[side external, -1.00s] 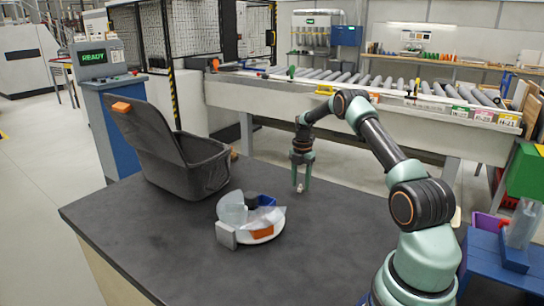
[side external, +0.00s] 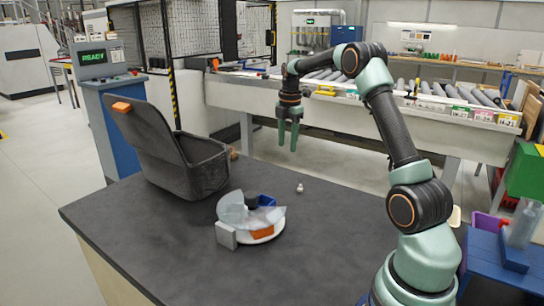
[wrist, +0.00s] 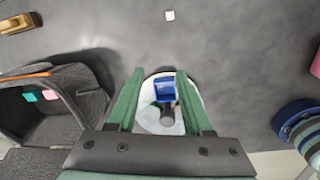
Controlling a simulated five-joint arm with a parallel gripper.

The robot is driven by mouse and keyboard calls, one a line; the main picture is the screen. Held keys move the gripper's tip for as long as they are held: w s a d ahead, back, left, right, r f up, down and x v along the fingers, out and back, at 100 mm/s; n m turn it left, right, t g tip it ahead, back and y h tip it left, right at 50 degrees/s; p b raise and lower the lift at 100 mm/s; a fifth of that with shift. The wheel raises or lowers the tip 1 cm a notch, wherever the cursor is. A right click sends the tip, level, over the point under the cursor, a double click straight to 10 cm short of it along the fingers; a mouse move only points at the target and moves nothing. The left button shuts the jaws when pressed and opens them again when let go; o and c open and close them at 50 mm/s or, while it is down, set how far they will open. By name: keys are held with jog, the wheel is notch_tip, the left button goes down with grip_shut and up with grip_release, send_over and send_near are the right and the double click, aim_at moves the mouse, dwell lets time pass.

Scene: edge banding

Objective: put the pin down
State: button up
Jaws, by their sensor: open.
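The pin (side external: 300,187) is a small pale piece resting on the dark tabletop, right of the round white dish. In the wrist view the pin (wrist: 169,15) shows as a small white spot at the top, beyond the fingertips. My gripper (side external: 288,148) is raised above the table and clear of the pin, its fingers pointing down. In the wrist view my gripper (wrist: 160,73) has its two green fingers apart, with nothing held between them.
The round dish (side external: 268,238) has clear walls, with blue and orange parts in it. A dark open bin (side external: 200,170) with a raised lid stands at the left. A small brown block (wrist: 18,23) lies behind it. The tabletop around the pin is bare.

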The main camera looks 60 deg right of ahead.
jog(key=s+a+r+m+t, duration=0.1)
jog(key=s+a+r+m, duration=0.2)
jog(key=a, duration=0.5)
jog(key=a+r+m+t, duration=0.1)
jog(key=a+r+m, duration=0.4)
jog(key=a, duration=0.4)
jog(key=s+a+f+m+t, duration=0.1)
jog(key=s+a+m+t, duration=0.1)
jog(key=s+a+m, duration=0.5)
jog(key=s+a, duration=0.5)
jog(key=a, duration=0.1)
jog(key=shift+a+f+t+y, duration=0.15)
jog(key=shift+f+t+y, duration=0.15)
jog(key=shift+t, duration=0.1)
jog(key=shift+r, duration=0.1)
